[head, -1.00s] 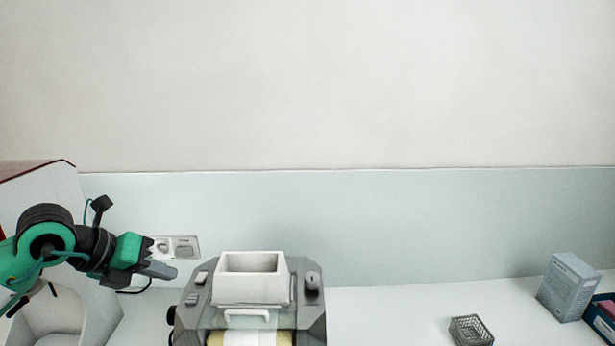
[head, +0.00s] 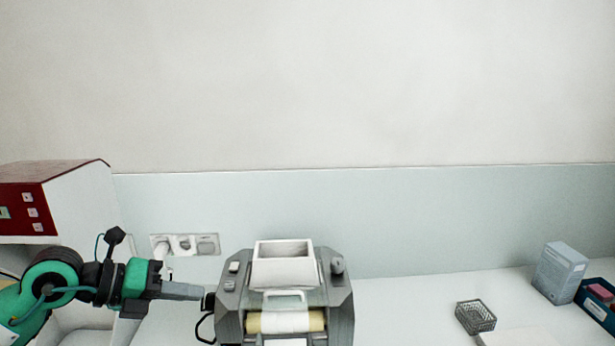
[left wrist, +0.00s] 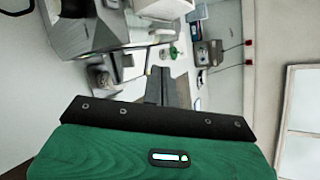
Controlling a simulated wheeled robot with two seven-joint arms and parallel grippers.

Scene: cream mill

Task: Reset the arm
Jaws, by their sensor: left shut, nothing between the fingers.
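My left arm comes in from the left in the head view, green and black. Its gripper (head: 184,291) is shut and empty, held level and pointing right. Its fingertips end just left of the grey cream mill (head: 229,318), which has a white hopper (head: 283,272) on top and pale rollers at the front. I cannot tell whether they touch it. In the left wrist view the shut fingers (left wrist: 167,84) point away from the camera, with the grey mill (left wrist: 88,30) at the upper left. My right gripper is not in view.
A red and white machine (head: 62,205) stands at the left behind my arm. Wall sockets (head: 185,244) are behind the gripper. A wire basket (head: 475,316), a pale blue box (head: 561,273) and a dark blue tray (head: 596,309) are at the right. The counter right of the mill is mostly clear.

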